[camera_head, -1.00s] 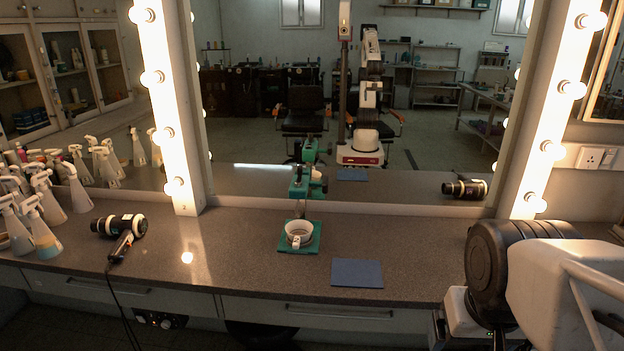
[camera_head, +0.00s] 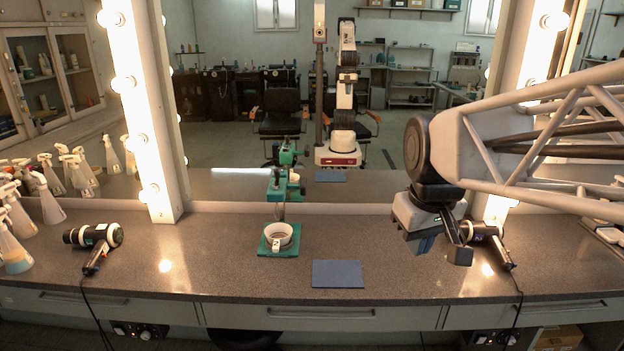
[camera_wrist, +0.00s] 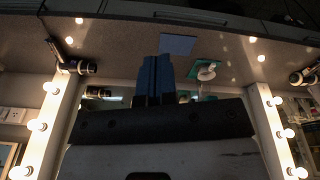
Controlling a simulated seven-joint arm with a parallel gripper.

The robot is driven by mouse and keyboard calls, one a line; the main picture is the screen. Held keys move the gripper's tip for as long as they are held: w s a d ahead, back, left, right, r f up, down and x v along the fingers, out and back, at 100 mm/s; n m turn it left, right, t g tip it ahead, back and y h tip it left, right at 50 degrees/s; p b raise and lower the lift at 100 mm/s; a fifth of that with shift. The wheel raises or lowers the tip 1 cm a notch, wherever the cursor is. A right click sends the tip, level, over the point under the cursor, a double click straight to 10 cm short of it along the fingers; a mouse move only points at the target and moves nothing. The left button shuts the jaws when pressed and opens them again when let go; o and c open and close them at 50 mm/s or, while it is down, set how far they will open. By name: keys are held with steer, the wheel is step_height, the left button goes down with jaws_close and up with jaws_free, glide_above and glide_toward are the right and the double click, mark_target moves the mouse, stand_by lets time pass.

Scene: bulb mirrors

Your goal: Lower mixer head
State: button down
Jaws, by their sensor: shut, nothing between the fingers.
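The green mixer stands on the counter left of the blue mat. Its green base (camera_head: 264,250) carries a white bowl (camera_head: 279,235). Its green head (camera_head: 279,185) appears tilted up above and behind the bowl, against the mirror. A thin shaft shows between head and bowl. In the wrist view the white bowl (camera_wrist: 205,71) and green base show small, right of my fingers. My gripper (camera_head: 424,246) is in the air above the counter, well to the right of the mixer and apart from it. Its bluish fingers (camera_wrist: 154,62) are shut together and empty.
A flat blue mat (camera_head: 338,274) lies right of the mixer. A black hair dryer (camera_head: 94,236) lies at the left; another (camera_head: 490,240) is behind my gripper. Spray bottles (camera_head: 15,225) crowd the far left. A large lit mirror (camera_head: 230,110) rises behind the counter.

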steer(key=w+a+r+n, duration=0.2)
steer(key=w, duration=0.5)
steer(key=w+a+r+n, duration=0.1)
steer(key=w+r+n, duration=0.1)
steer(key=w, duration=0.4)
steer(key=n+g, duration=0.2)
steer(key=n, duration=0.9)
glide_above(303, 184)
step_height(303, 184, down, 3)
steer(key=shift+s+r, duration=0.1)
steer(key=shift+s, duration=0.05)
step_height(303, 184, down, 14)
steer(key=shift+f, duration=0.1)
step_height(303, 184, down, 9)
step_height(303, 184, up, 14)
steer(key=shift+r, duration=0.1)
stand_by(0.3)
